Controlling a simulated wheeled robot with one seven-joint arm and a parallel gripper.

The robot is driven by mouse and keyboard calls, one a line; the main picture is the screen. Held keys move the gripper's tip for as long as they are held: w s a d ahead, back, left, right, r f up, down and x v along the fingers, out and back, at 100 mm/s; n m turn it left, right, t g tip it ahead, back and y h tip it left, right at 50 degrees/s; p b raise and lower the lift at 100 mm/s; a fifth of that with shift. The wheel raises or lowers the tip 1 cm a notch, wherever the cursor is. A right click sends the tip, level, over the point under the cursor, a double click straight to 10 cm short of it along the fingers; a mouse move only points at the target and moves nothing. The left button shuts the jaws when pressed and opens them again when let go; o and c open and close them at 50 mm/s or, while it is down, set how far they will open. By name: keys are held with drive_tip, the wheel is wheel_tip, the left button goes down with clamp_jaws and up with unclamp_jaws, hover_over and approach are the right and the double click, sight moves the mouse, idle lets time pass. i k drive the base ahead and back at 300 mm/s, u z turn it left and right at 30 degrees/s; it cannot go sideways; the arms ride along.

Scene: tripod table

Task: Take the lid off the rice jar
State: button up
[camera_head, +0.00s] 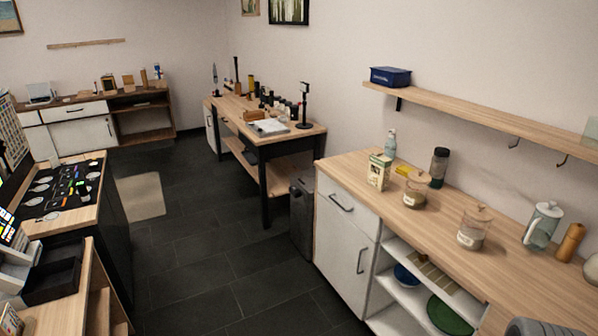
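Two clear jars with pale wooden lids stand on the long wooden counter at the right. The nearer jar (472,236) has a white label, and its knobbed lid (478,212) is on. The farther jar (415,194) also has a label and a lid (418,178) on top. The labels are too small to read, so I cannot tell which one is the rice jar.
A wall shelf (470,109) hangs above. Dark floor (215,260) is open left of the counter.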

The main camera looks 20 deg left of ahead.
sight(480, 212)
drive_tip(key=u, duration=1.5)
drive_tip(key=k, duration=1.3)
drive_tip(key=u, duration=0.9)
drive_tip(key=i, duration=1.4)
drive_tip(key=z, duration=0.7)
drive_tip(key=i, duration=1.15)
drive_tip(key=z, duration=1.7)
drive_tip(key=i, duration=0.7)
drive_tip(key=z, duration=0.8)
